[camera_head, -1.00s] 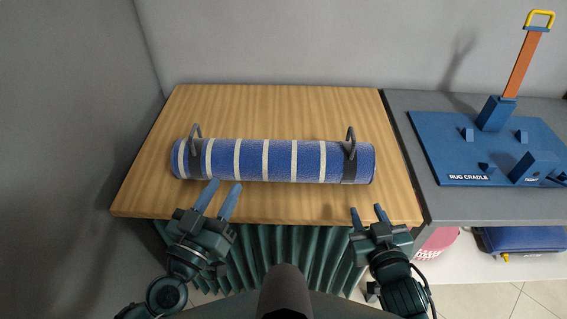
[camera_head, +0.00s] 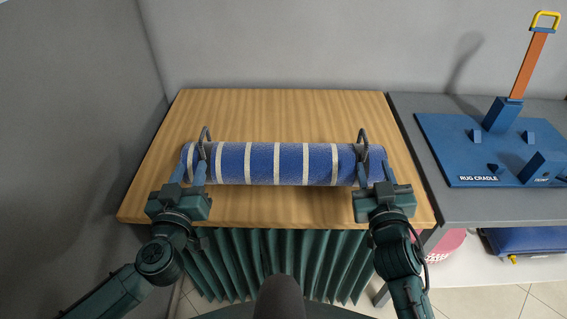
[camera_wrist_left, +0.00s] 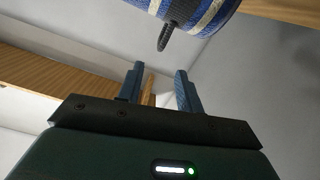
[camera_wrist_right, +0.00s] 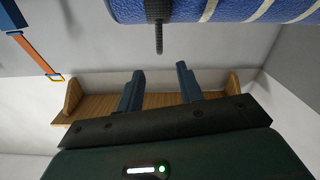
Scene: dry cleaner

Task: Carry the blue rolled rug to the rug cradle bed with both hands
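The blue rolled rug (camera_head: 262,163) with white stripes lies across the wooden table, with a dark strap and upright loop handle near each end. My left gripper (camera_head: 189,172) is open just in front of the rug's left handle (camera_head: 205,138). In the left wrist view its open fingers (camera_wrist_left: 160,88) are empty, with the handle beyond the tips. My right gripper (camera_head: 374,172) is open in front of the right handle (camera_head: 362,140). In the right wrist view its fingers (camera_wrist_right: 158,88) are empty, apart from the handle. The blue rug cradle bed (camera_head: 455,153) lies on the grey counter at right.
The wooden table (camera_head: 280,112) has free room behind the rug. The cradle carries blue blocks and an orange post (camera_head: 527,67) with a yellow top. A green curtain (camera_head: 280,258) hangs below the table. A blue bundle (camera_head: 520,241) sits under the counter.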

